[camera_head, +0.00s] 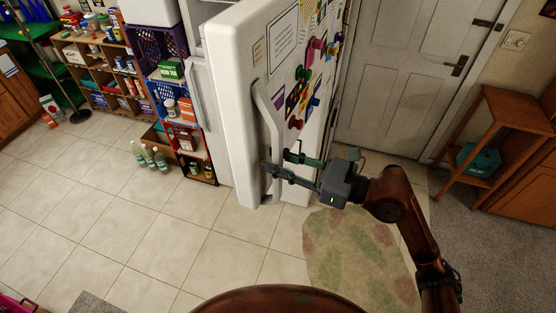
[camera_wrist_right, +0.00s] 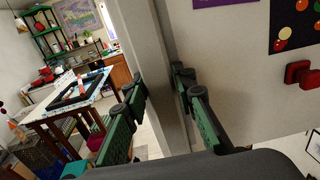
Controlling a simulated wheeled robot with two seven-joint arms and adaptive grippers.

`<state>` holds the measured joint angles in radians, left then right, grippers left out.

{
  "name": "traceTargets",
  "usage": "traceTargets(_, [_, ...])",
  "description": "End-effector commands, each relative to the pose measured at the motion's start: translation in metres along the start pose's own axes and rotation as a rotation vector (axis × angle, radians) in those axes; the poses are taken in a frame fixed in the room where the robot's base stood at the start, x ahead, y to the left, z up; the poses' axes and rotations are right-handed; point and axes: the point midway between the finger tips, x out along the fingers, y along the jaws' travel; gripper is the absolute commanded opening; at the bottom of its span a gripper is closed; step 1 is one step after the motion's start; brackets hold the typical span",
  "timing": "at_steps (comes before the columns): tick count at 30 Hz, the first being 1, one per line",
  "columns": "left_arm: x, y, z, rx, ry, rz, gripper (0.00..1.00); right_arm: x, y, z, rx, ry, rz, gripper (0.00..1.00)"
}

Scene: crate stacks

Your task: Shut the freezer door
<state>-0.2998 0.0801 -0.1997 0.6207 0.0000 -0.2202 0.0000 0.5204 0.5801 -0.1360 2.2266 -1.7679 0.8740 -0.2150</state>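The white freezer door (camera_head: 236,55) stands swung open, with magnets and papers on its face. Its long vertical handle (camera_head: 268,112) is near the door's free edge. My right gripper (camera_head: 277,161) is at the lower end of the handle, its dark green fingers apart. In the right wrist view, a pale upright bar (camera_wrist_right: 168,60) shows between the fingertips (camera_wrist_right: 158,82); firm contact is not clear. The freezer body (camera_head: 194,15) is partly hidden behind the door. My left gripper is not in view.
A crate stack (camera_head: 165,85) with goods stands left of the freezer, with bottles (camera_head: 150,157) on the floor before it. A closed white door (camera_head: 405,70) is behind, a wooden stand (camera_head: 490,125) at right. A patterned mat (camera_head: 350,255) lies below my right arm.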

Motion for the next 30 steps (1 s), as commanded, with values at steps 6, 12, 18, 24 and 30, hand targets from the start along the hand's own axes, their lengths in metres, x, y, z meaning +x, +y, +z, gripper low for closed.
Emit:
traceTargets(6, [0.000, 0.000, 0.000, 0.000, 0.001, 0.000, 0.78, 0.000, 0.000, 0.000, 0.000, 0.000, 0.000, 0.08])
traceTargets(12, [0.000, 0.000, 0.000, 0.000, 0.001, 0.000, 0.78, 0.000, 0.000, 0.000, 0.000, 0.000, 0.000, 0.00])
traceTargets(18, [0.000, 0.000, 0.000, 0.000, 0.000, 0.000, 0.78, 0.000, 0.000, 0.000, 0.000, 0.000, 0.000, 0.00])
traceTargets(24, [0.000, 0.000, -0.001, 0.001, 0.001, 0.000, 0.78, 0.002, -0.001, 0.000, 0.000, 0.000, -0.002, 0.00])
traceTargets(30, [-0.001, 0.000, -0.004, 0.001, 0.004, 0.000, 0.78, 0.018, -0.009, 0.001, -0.001, 0.000, -0.015, 0.00])
